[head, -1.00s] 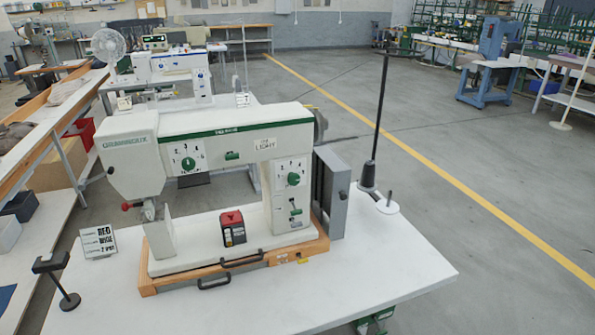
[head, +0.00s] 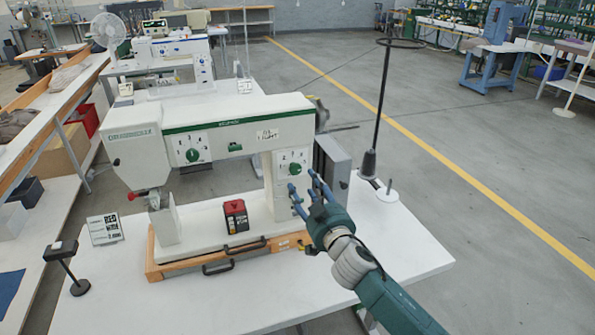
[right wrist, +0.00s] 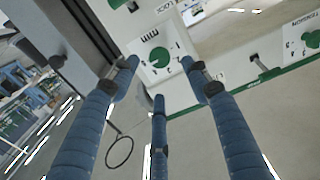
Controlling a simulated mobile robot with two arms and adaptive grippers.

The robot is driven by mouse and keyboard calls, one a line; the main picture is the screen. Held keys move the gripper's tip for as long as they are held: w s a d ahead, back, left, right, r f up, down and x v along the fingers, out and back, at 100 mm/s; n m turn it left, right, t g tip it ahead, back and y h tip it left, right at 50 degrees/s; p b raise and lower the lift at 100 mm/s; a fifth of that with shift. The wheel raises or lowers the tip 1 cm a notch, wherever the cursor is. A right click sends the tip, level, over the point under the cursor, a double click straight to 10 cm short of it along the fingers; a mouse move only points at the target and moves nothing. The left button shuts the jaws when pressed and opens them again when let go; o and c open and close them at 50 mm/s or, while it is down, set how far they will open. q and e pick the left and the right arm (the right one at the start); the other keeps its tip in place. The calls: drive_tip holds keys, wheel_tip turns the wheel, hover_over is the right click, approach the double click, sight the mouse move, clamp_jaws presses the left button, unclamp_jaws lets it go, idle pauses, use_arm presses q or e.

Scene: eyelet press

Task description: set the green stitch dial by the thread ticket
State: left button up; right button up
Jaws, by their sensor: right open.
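A white sewing machine (head: 135,150) stands on the white table. A green dial (head: 294,168) with numbers around it sits on its right column; this dial also shows in the right wrist view (right wrist: 160,56). Another green dial (head: 192,154) is on the upper left panel. The ticket (head: 104,229) stands at the left; its top line reads RED, the rest is too small to read surely. My right gripper (head: 303,181) is open in front of the right column, its fingers spread around the column dial's plate, empty. My left gripper is not in view.
A red and black box (head: 235,216) stands on the machine bed. A grey box (head: 333,165) is close right of the column, with a black thread stand (head: 375,130) beyond. A small black stand (head: 70,266) is at the front left. The table's front is clear.

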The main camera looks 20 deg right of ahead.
sight(296, 171)
drive_tip(key=w, duration=0.4)
drive_tip(key=w+p, duration=0.1)
drive_tip(key=w, duration=0.3)
drive_tip(key=shift+a+f, duration=0.15)
drive_tip(key=shift+s, duration=0.1)
drive_tip(key=c, duration=1.1)
